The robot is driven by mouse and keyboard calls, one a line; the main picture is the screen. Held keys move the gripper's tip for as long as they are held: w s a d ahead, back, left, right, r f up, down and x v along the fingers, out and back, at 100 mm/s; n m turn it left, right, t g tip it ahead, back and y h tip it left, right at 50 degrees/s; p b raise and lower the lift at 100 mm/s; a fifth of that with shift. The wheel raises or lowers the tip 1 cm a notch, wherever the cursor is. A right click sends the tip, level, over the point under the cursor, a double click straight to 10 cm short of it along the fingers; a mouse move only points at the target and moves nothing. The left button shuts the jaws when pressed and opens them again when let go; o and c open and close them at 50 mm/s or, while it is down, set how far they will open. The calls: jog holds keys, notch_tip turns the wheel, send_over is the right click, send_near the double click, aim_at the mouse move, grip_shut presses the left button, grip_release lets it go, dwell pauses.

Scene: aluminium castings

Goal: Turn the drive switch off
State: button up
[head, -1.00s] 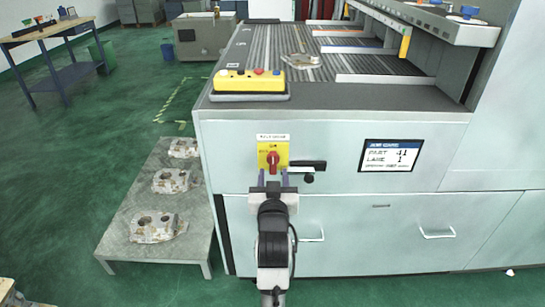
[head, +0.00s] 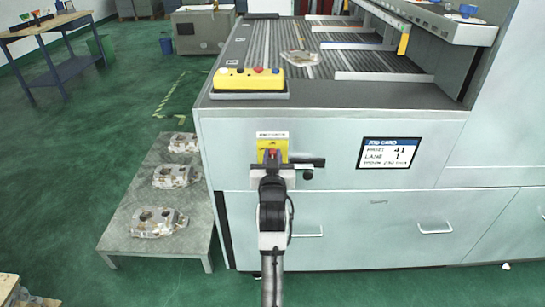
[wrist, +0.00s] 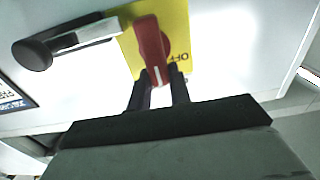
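The drive switch (head: 272,152) is a red handle on a yellow plate (head: 262,146) on the cabinet's front face. In the wrist view, the red handle (wrist: 151,46) has a white mark at its near end and stands roughly along the picture's vertical, slightly tilted. The word OFF shows on the yellow plate (wrist: 178,22) to its right. My gripper (wrist: 160,75) has one dark finger on each side of the handle's near end, with a gap about as wide as the handle, so it looks shut on it. In the head view my gripper (head: 272,165) hides the handle's lower part.
A black-knobbed lever (wrist: 34,53) sticks out beside the switch. A job card screen (head: 389,153) is to the right. A yellow button box (head: 249,79) lies on top of the cabinet. A low table (head: 130,220) with castings stands left.

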grip_shut()
jog(key=shift+d+f+m+b, duration=0.15)
jog(key=shift+d+f+m, duration=0.3)
jog(key=shift+m, duration=2.5)
jog(key=shift+d+f+m+b, duration=0.1)
jog(key=shift+d+f+m, duration=0.35)
jog(key=shift+m, duration=2.55)
jog(key=shift+d+f+m+b, duration=0.15)
jog(key=shift+d+f+m, duration=0.3)
jog(key=shift+m, duration=2.5)
